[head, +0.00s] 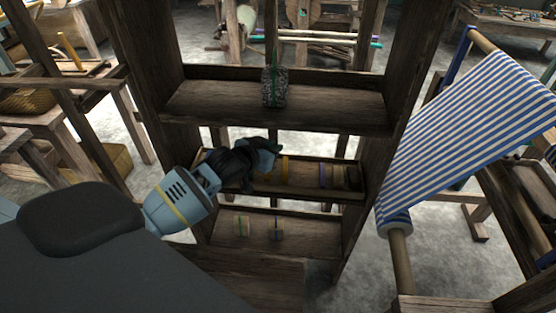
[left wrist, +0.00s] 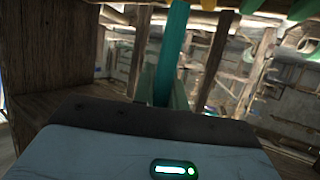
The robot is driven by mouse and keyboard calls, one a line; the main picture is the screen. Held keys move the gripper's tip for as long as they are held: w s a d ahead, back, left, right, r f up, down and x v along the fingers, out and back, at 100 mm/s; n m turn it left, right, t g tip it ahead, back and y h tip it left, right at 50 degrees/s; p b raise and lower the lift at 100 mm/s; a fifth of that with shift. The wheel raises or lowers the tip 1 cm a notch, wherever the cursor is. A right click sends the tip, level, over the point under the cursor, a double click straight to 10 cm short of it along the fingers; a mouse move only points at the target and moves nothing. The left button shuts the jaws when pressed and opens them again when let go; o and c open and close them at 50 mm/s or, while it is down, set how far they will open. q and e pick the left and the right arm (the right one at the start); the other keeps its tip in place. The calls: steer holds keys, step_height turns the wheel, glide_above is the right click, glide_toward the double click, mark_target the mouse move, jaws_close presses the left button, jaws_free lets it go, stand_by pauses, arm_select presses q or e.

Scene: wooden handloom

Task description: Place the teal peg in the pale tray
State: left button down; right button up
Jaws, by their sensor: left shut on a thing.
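The teal peg (left wrist: 172,50) stands out in the left wrist view as a long teal bar between my fingers. My left gripper (left wrist: 162,92) is shut on it. In the head view my left gripper (head: 268,152) is at the left part of the shelf unit's middle shelf. The peg is mostly hidden there behind the gripper. I cannot make out a pale tray in either view. My right gripper is not in view.
The dark wooden shelf unit (head: 384,125) has side posts close to my left arm. Yellow and purple banded items (head: 322,175) lie on the middle shelf. Two small blocks (head: 277,228) sit on the bottom shelf, and a speckled item (head: 274,88) on the top one. Striped cloth (head: 470,125) hangs right.

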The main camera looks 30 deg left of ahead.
arm_select(q)
steer(key=shift+w+d+f+b, duration=0.15)
steer(key=shift+w+f, duration=0.3)
steer(key=shift+f, duration=0.7)
steer(key=shift+w+a+f+b, duration=0.15)
steer(key=shift+w+f, duration=0.25)
steer(key=shift+f, duration=0.8)
steer(key=shift+w+d+f+b, duration=0.15)
steer(key=shift+w+f, duration=0.3)
steer(key=shift+f, duration=0.7)
steer(key=shift+f, duration=0.15)
steer(key=c, duration=1.4)
jaws_free()
steer(key=shift+c, duration=0.2)
